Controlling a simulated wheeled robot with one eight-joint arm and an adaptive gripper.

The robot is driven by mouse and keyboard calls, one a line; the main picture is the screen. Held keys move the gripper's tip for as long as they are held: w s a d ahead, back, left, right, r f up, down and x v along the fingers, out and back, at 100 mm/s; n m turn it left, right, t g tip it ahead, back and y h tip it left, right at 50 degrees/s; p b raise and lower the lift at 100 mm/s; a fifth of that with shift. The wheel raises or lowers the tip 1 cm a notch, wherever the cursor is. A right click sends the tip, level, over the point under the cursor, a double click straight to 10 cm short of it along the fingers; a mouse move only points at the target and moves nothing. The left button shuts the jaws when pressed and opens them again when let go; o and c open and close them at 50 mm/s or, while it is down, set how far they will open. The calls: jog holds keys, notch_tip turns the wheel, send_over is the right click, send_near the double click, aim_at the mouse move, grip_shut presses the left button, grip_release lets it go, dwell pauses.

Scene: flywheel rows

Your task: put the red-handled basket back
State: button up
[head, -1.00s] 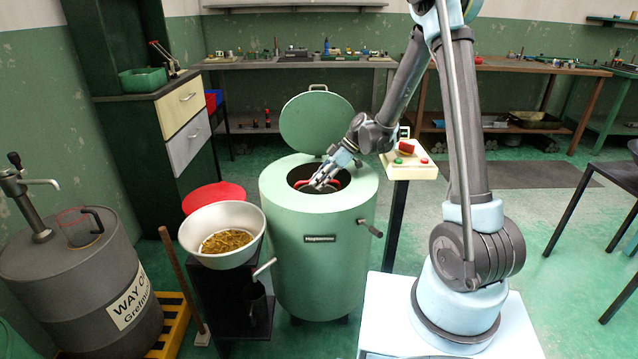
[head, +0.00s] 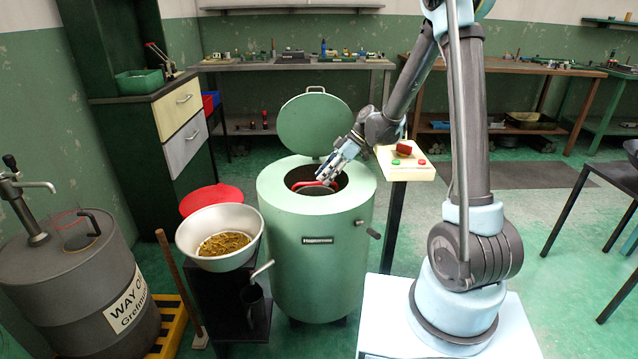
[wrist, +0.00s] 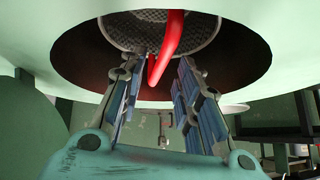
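The basket shows in the wrist view as a grey mesh bowl (wrist: 125,28) inside the round opening of the green drum (head: 305,262). Its red handle (wrist: 171,45) stands across the opening and also shows as a red strip in the head view (head: 310,184). My gripper (head: 325,179) is at the drum's mouth, tilted down from the right. In the wrist view its two fingers (wrist: 163,62) are spread apart, with the handle's end between or just beyond the tips, nearer the left finger. The fingers do not appear to pinch it. The basket's lower part is hidden in the drum.
The drum's round lid (head: 315,123) stands open behind the mouth. A control box (head: 405,161) on a post is close on the right. A grey barrel (head: 75,275) stands further left.

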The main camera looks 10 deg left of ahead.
jog(key=shift+v, duration=1.3)
jog(key=shift+r, duration=0.1)
